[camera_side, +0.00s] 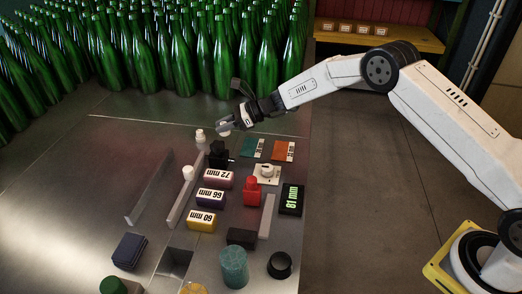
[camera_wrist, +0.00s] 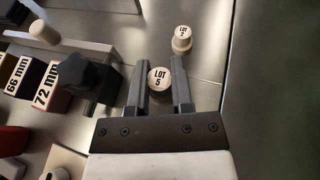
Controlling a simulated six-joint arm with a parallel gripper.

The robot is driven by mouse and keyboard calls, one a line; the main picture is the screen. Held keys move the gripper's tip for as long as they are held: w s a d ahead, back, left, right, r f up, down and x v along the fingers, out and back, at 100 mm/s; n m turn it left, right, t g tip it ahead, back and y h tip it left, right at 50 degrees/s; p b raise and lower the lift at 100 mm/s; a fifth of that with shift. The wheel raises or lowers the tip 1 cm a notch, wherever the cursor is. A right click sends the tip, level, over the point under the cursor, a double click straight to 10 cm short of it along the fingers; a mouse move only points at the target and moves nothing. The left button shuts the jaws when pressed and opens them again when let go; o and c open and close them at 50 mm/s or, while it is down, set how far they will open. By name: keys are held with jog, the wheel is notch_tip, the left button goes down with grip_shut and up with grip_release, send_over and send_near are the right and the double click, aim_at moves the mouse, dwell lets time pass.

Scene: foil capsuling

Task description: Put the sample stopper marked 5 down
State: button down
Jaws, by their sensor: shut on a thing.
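The stopper marked LOT 5 (camera_wrist: 159,79), pale with a round printed top, sits between the fingers of my gripper (camera_wrist: 160,88) in the wrist view. The fingers are shut on it. In the side view my gripper (camera_side: 222,126) is low over the far part of the metal table, and the stopper (camera_side: 224,133) shows just below the fingers. I cannot tell whether its base touches the table. A second stopper marked LOT 2 (camera_wrist: 182,39) stands upright close by; it also shows in the side view (camera_side: 200,135), left of my gripper.
A black knob clamp (camera_side: 218,155) stands near my gripper, beside upright metal rails (camera_side: 186,192). Labelled blocks (camera_side: 211,197), a red piece (camera_side: 251,192) and a display (camera_side: 291,199) lie nearer. Green bottles (camera_side: 180,55) crowd the back.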

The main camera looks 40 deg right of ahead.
aim_at(223, 134)
jog(key=shift+w+f, duration=0.2)
jog(key=shift+w+a+f, duration=0.1)
jog(key=shift+w+f, duration=0.15)
jog(key=shift+f, duration=1.5)
jog(key=c, duration=0.5)
grip_release()
jog(key=shift+f, duration=0.1)
jog(key=shift+f, duration=0.15)
jog(key=shift+v, duration=3.85)
jog(key=shift+w, duration=0.1)
